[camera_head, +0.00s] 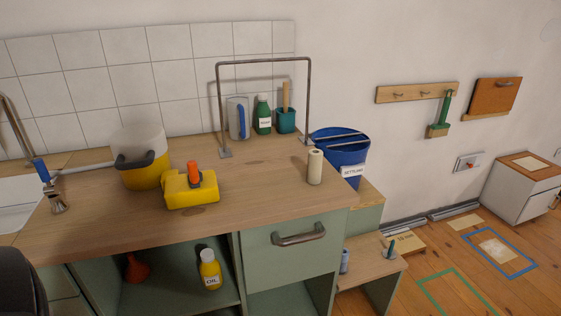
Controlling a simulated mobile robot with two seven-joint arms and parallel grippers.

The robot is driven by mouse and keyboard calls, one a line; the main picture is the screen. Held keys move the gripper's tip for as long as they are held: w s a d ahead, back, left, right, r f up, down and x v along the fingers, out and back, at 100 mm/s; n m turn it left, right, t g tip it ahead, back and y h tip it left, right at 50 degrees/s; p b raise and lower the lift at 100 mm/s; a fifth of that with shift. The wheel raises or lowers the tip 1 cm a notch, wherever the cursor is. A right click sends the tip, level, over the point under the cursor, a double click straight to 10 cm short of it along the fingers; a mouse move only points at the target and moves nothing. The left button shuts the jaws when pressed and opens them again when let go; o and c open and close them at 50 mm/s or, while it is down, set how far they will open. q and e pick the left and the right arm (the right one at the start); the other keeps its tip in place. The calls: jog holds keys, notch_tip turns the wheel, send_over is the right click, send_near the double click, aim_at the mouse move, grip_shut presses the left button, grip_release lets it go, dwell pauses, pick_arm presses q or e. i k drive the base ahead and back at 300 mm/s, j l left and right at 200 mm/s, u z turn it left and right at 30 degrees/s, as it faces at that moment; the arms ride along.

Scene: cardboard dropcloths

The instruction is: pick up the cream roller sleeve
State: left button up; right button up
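The cream roller sleeve (315,168) stands upright on the wooden worktop (265,180), near its right end. A dark opening shows at its top. It stands just in front of the right foot of a metal frame, and nothing covers it. Neither of my grippers shows in this view.
A yellow jerrycan (190,188) and a yellow-and-white bucket (140,165) stand to the left. The metal frame (265,62) arches behind the sleeve, with a green bottle (263,115) and teal pot (286,122) near it. A blue bucket (343,150) stands close behind right. The worktop left of the sleeve is clear.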

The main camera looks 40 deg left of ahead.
aim_at(314, 155)
jog(key=i+l+u, duration=0.15)
jog(key=u, duration=0.3)
jog(key=i+l+u, duration=0.15)
jog(key=u, duration=0.25)
jog(key=i+l+u, duration=0.1)
jog(key=l+u, duration=0.2)
jog(key=u, duration=0.15)
jog(key=i+l+u, duration=0.1)
jog(key=l+u, duration=0.15)
jog(key=u, duration=0.15)
jog(key=l+u, duration=0.3)
jog(key=u, duration=0.15)
